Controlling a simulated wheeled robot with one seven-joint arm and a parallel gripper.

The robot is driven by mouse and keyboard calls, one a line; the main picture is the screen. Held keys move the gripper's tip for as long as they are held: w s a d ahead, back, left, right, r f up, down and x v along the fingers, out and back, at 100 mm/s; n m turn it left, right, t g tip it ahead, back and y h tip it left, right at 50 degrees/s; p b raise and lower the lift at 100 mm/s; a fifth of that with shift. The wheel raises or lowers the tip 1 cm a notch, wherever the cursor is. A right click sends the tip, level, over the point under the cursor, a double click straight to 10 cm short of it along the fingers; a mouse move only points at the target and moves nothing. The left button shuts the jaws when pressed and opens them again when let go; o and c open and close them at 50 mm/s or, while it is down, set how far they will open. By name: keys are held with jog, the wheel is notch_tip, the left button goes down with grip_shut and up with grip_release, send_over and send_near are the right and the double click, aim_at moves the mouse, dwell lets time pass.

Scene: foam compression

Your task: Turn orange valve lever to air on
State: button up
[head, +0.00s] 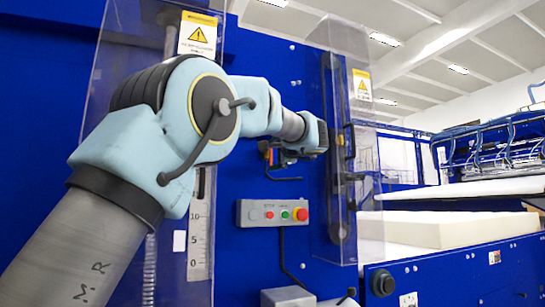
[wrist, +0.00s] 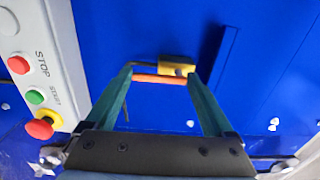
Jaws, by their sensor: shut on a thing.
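In the wrist view the orange valve lever (wrist: 159,79) lies crosswise between my two green fingers. My gripper (wrist: 161,75) is shut on it, with a fingertip at each end of the lever. The yellow valve body (wrist: 177,65) sits just beyond the lever on the blue panel. In the head view my gripper (head: 274,152) is at the blue panel, above the control box. The lever is too small there to make out clearly, partly behind my wrist.
A grey control box (head: 273,213) with green and red buttons is below my gripper; it also shows at left in the wrist view (wrist: 35,65). Clear guards with warning labels (head: 335,130) stand on both sides. White foam (head: 450,228) lies at right.

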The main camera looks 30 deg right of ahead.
jog(key=o, duration=1.1)
jog(key=s, duration=0.3)
jog(key=s+a+b, duration=0.1)
jog(key=s, duration=0.6)
jog(key=shift+s+a+b, duration=0.2)
jog(key=shift+s+b, duration=0.1)
jog(key=shift+s, duration=0.05)
